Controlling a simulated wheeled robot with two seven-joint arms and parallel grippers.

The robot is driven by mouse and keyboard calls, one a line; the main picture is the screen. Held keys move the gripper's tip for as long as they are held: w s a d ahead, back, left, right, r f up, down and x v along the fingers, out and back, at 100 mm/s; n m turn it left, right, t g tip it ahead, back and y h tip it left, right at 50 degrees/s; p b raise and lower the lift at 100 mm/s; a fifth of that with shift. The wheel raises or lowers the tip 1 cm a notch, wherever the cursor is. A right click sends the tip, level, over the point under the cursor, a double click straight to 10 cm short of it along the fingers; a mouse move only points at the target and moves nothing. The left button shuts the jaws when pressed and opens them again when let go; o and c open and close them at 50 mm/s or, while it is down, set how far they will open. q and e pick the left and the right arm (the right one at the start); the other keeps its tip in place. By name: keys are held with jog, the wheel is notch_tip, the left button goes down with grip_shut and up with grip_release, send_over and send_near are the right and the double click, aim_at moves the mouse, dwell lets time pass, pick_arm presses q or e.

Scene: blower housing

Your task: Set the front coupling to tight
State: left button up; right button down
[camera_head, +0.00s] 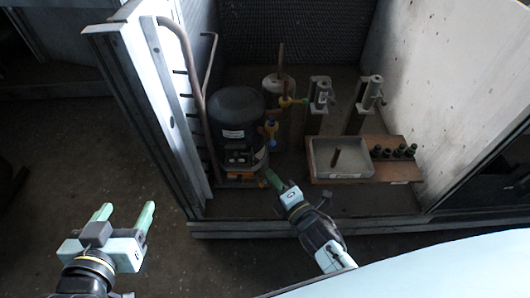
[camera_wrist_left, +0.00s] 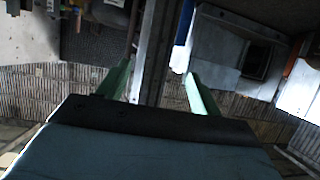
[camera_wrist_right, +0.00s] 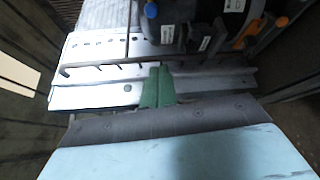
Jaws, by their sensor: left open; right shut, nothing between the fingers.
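The black rounded blower housing (camera_head: 237,112) stands in the enclosure, with orange fittings at its base. A yellow-orange fitting with a blue part (camera_head: 270,128) is at its right side. Another yellow fitting (camera_head: 287,101) is further back. I cannot tell which is the front coupling, or its setting. My right gripper (camera_head: 268,176) is shut and empty, in front of the housing's base. In the right wrist view its green fingers (camera_wrist_right: 157,86) are together, below orange parts (camera_wrist_right: 255,26) and a blue knob (camera_wrist_right: 151,10). My left gripper (camera_head: 125,216) is open and empty, outside the enclosure at left.
A grey tray (camera_head: 316,165) holding a dark rod sits on a brown board, with several dark green pieces (camera_head: 388,152) beside it. Two metal posts (camera_head: 320,100) stand behind. A white frame post (camera_head: 150,95) and pipe bound the left; a low sill (camera_head: 250,228) runs along the front.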

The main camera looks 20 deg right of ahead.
aim_at(272, 138)
jog(key=r+b+x, duration=0.1)
jog(key=b+x, duration=0.3)
jog(key=x, duration=0.6)
pick_arm(q)
notch_tip(272, 138, up, 14)
jog(key=d+t+h, duration=0.2)
jog(key=t+h, duration=0.1)
jog(key=t, duration=0.6)
jog(key=shift+d+t+h, duration=0.25)
jog(key=shift+t+h, duration=0.05)
jog(key=shift+t, duration=0.1)
pick_arm(e)
jog(key=shift+s+d+f, duration=0.1)
jog(key=shift+d, duration=0.85)
jog(key=shift+s+d+f, duration=0.1)
jog(key=shift+d, duration=0.85)
pick_arm(q)
jog(key=shift+s+f, duration=0.1)
pick_arm(e)
jog(key=shift+d, duration=0.1)
